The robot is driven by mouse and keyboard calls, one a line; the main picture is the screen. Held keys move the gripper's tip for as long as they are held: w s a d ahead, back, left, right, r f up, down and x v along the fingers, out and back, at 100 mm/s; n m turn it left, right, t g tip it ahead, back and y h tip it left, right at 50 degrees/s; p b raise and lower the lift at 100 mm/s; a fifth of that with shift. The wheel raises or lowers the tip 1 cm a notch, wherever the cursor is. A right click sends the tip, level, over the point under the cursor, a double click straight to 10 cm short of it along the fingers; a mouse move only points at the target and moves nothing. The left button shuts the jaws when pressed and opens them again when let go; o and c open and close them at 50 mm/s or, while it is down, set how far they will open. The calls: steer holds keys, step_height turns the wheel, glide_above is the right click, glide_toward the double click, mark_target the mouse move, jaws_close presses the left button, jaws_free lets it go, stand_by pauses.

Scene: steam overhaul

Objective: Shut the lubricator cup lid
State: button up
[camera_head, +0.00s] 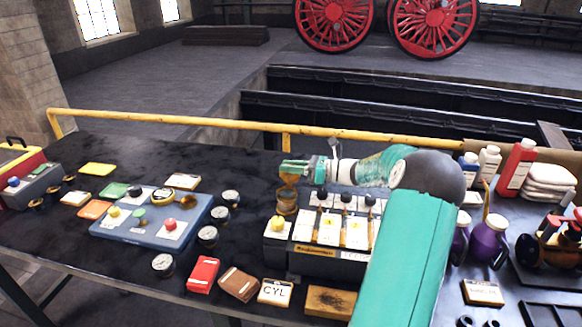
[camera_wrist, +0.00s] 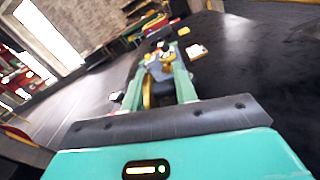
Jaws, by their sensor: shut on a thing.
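The lubricator (camera_head: 327,263) is a dark box with white plates and black knobs on top, at the middle of the bench. A brass cup (camera_head: 287,204) stands at its back left corner. The cup's brass lid (camera_head: 288,175) stands raised above the cup, not lying flat on it. My gripper (camera_head: 293,166) reaches in from the right, its green fingers at the top of the lid and shut on it. In the wrist view my gripper (camera_wrist: 160,75) has a brass-coloured part (camera_wrist: 148,95) between its fingers. The fingers hide part of the lid.
A blue panel (camera_head: 150,225) with coloured knobs lies to the left, with several round gauges beside it. A red block (camera_head: 203,274) and a CYL card (camera_head: 275,292) lie in front. A yellow rail (camera_head: 220,123) runs behind the bench. Bottles (camera_head: 489,238) stand at right.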

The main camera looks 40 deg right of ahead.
mark_target(287, 179)
steer(key=shift+s+a+r+n, duration=0.1)
steer(key=shift+s+a+n, duration=0.15)
steer(key=shift+n, duration=0.5)
steer(key=shift+s+a+r+n, duration=0.15)
steer(key=shift+a+n, duration=0.1)
steer(key=shift+n, duration=0.5)
stand_by(0.8)
steer(key=shift+s+a+n, duration=0.35)
steer(key=shift+a+n, duration=0.15)
steer(key=shift+n, duration=0.7)
steer(key=n, duration=0.1)
steer(key=s+a+n, duration=0.1)
steer(key=n, duration=0.2)
steer(key=shift+s+a, duration=0.15)
steer(key=shift+a, duration=0.15)
steer(key=n, duration=0.2)
steer(key=s+a+n, duration=0.1)
steer(key=shift+a+f+n, duration=0.1)
steer(key=shift+f+n, duration=0.3)
steer(key=shift+s+a+f+n, duration=0.15)
steer(key=shift+a+f+n, duration=0.05)
steer(key=shift+n, duration=0.55)
steer(key=shift+s+a+f+n, duration=0.1)
steer(key=shift+a+f+n, duration=0.1)
steer(key=shift+n, duration=0.55)
steer(key=o, duration=0.8)
